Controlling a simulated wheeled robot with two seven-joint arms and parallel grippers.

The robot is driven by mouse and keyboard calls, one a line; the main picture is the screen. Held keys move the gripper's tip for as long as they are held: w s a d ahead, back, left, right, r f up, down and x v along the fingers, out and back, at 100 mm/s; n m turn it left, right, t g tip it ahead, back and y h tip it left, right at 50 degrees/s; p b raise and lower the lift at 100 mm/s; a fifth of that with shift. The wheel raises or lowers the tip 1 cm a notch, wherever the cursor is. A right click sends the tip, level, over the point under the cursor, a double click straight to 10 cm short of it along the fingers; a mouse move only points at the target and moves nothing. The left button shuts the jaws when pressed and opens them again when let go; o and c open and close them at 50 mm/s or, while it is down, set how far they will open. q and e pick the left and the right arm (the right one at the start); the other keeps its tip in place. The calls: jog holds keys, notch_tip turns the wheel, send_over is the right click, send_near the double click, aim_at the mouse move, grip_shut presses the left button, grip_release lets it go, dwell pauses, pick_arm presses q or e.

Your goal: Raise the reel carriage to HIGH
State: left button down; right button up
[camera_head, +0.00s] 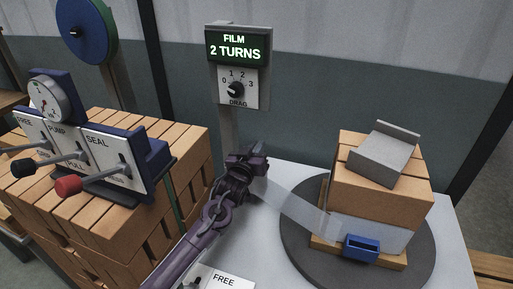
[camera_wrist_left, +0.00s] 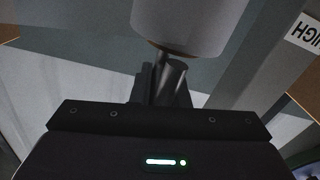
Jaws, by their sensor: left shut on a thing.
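My left gripper (camera_head: 247,165) is beside the pale post in the middle of the head view, at the left end of a clear film band (camera_head: 300,212). In the left wrist view its fingers (camera_wrist_left: 165,85) are shut on a dark knob or handle just below a pale grey cylinder (camera_wrist_left: 180,25), which looks like the film reel. The carriage itself is mostly hidden behind my gripper in the head view. A white HIGH label (camera_wrist_left: 306,32) is on a post at the upper right of the wrist view. My right gripper is not in view.
The film runs to a brick stack (camera_head: 380,190) on a dark round turntable (camera_head: 300,250), with a blue clamp-like piece (camera_head: 361,248) at its base. A sign (camera_head: 238,45) reads FILM 2 TURNS above a DRAG dial (camera_head: 237,89). A lever panel (camera_head: 85,150) stands at left among bricks.

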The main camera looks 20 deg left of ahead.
pick_arm(q)
notch_tip(320, 180, up, 12)
jog(key=p, duration=0.8)
jog(key=c, duration=1.7)
grip_release()
jog(key=shift+o, duration=1.2)
jog(key=shift+d, duration=0.1)
jog(key=shift+f, duration=0.1)
jog(key=s+b, duration=0.1)
jog(key=s, duration=0.7)
jog(key=shift+b, duration=0.4)
